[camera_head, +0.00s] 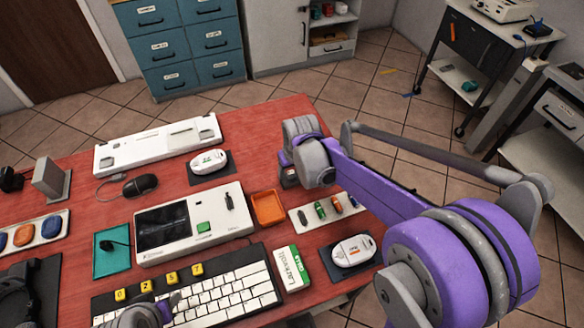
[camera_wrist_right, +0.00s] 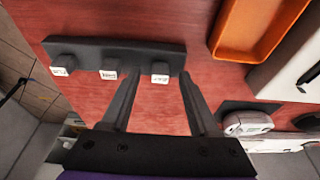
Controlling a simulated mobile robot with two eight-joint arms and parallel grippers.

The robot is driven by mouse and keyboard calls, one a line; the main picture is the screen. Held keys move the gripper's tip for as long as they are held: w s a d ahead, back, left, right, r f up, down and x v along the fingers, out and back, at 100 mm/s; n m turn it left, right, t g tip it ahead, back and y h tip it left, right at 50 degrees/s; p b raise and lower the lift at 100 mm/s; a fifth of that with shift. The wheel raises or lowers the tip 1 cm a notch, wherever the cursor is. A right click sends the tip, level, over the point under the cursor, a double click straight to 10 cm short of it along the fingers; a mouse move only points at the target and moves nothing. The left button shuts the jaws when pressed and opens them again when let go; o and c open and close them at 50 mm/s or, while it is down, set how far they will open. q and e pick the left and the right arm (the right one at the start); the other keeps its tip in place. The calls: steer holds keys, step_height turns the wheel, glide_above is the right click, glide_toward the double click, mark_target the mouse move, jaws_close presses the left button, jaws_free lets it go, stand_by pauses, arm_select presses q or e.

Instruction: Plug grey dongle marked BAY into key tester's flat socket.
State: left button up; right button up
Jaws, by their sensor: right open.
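In the right wrist view, a dark rack (camera_wrist_right: 120,56) holds three dark grey dongles in a row: left (camera_wrist_right: 60,70), middle (camera_wrist_right: 108,74) and right (camera_wrist_right: 160,74). Each has a white label too small to read surely, so I cannot tell which is BAY. My right gripper (camera_wrist_right: 158,82) is open, its fingertips either side of the right dongle; contact is unclear. It also shows in the head view (camera_head: 290,178), hiding the rack. The white device with a dark screen, apparently the key tester (camera_head: 183,240), has a small dark upright piece (camera_head: 229,201). My left gripper (camera_head: 150,312) is partly visible at the bottom edge.
An orange tray (camera_head: 267,208) lies between the tester and a white strip of coloured dongles (camera_head: 300,220). A keyboard (camera_head: 215,298) fills the front. Bare red table shows around the rack.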

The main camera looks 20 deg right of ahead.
jaws_close()
stand_by(0.5)
